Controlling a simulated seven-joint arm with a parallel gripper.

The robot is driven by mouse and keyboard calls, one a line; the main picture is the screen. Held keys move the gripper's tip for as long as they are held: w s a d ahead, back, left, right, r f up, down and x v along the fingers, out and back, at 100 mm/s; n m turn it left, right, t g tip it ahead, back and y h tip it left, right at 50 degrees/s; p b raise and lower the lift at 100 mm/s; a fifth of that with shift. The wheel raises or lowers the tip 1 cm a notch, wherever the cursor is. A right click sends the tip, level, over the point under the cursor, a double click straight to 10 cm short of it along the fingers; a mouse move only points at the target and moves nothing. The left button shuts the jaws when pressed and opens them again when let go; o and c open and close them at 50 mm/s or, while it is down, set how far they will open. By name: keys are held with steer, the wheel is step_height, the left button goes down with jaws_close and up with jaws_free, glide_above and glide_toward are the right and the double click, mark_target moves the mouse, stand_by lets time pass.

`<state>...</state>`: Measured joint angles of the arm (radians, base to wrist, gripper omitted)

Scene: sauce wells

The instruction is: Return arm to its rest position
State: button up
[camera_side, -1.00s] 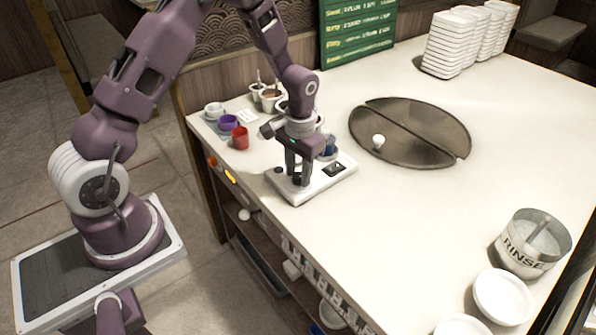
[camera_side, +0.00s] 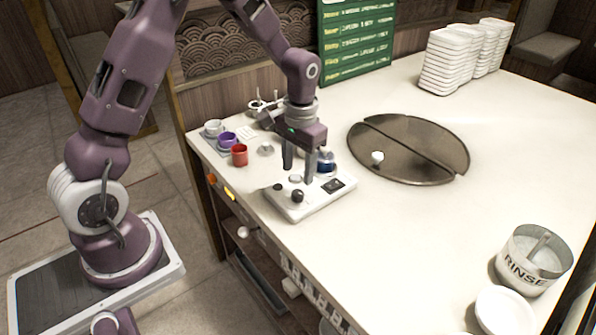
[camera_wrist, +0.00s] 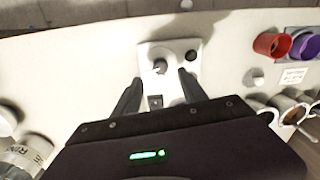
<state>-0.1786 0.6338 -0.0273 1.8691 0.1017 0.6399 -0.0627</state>
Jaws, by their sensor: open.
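My gripper (camera_side: 298,168) is open and empty, with its two fingers pointing down above a white control panel (camera_side: 325,198). The panel has dark knobs, a pale knob and a small dark display. In the wrist view the fingers (camera_wrist: 158,92) are spread apart on either side of the panel (camera_wrist: 150,54), and nothing is between them. A dark round knob (camera_side: 297,195) sits on the panel just below the fingers. I cannot tell the exact gap between fingertips and panel.
Red (camera_side: 239,155), purple (camera_side: 228,140) and white (camera_side: 213,128) cups stand at the left edge. A blue container (camera_side: 326,162) is behind the panel. A round dark plate (camera_side: 430,155), stacked white dishes (camera_side: 445,55) and a RINSE tub (camera_side: 533,262) stand farther right.

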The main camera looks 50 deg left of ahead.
steer(key=s+d+r+t, duration=0.1)
steer(key=s+d+r, duration=0.1)
steer(key=s+r, duration=0.45)
steer(key=s+d+r+t, duration=0.2)
steer(key=s+r, duration=0.1)
steer(key=r, duration=0.7)
steer(key=s+d+r+t, duration=0.1)
steer(key=s, duration=0.6)
steer(key=s+d+r+m+t, duration=0.1)
steer(key=s+d+r, duration=0.1)
steer(key=s, duration=0.5)
steer(key=shift+s+d+r+m+t+h, duration=0.15)
steer(key=shift+s+r+m+t+h, duration=0.05)
steer(key=shift+r+m+t+h, duration=0.1)
